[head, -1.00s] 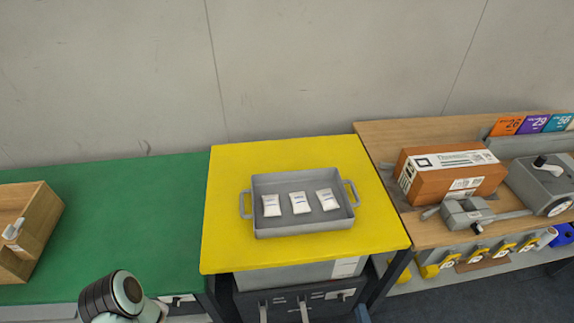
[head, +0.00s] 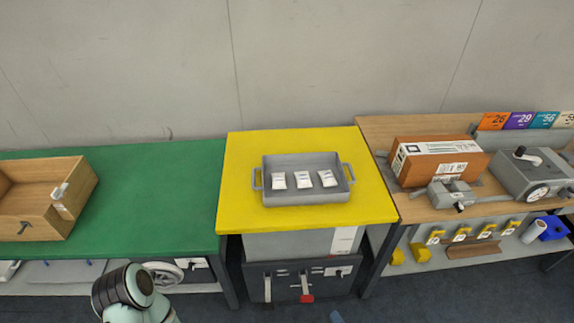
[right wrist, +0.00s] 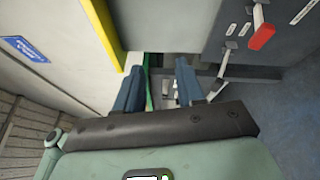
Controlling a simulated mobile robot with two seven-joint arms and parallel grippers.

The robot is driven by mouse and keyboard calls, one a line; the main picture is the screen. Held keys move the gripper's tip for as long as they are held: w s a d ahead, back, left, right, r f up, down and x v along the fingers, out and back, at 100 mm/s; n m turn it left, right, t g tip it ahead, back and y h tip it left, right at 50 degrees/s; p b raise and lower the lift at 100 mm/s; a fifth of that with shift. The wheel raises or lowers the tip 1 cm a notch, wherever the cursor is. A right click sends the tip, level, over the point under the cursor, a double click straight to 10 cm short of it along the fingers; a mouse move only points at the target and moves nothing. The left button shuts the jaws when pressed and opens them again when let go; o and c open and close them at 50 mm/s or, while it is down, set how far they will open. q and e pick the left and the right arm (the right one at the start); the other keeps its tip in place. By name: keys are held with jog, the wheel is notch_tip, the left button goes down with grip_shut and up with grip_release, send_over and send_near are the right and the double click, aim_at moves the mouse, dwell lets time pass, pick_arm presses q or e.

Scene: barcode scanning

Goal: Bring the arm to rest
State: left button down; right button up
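My right gripper shows best in the right wrist view (right wrist: 158,86), where its two blue fingers stand apart with nothing between them. In the head view only a small blue tip of the right gripper (head: 337,316) shows at the bottom edge, low in front of the yellow-topped table. A mint and black arm link of mine shows at the bottom left of the head view. My left gripper is out of view. A grey tray (head: 306,201) with three white packets (head: 304,179) lies on the yellow table top (head: 245,215), apart from both arms.
A green table (head: 165,190) with an open wooden box (head: 50,222) stands at the left. At the right, a wooden bench (head: 410,128) carries an orange-brown box (head: 430,175) and grey devices (head: 530,172). A grey cabinet with a red-tipped lever (head: 307,298) is under the yellow top.

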jog(key=s+a+n+g+y, duration=0.6)
jog(key=s+a+n+g, duration=0.5)
jog(key=a+n+g, duration=0.3)
jog(key=s+d+f+n+g+h, duration=0.1)
jog(key=s+n+g+h, duration=0.15)
jog(key=s+n, duration=0.35)
jog(key=s+d+n+g+h, duration=0.25)
jog(key=s+n, duration=0.25)
jog(key=n, duration=0.3)
jog(key=w+d+r+n+t+h, duration=0.2)
jog(key=d+n+h, duration=0.4)
jog(key=n, duration=0.7)
jog(key=shift+w+d+n, duration=0.15)
jog(key=shift+w+n, duration=0.2)
jog(key=shift+n, duration=0.05)
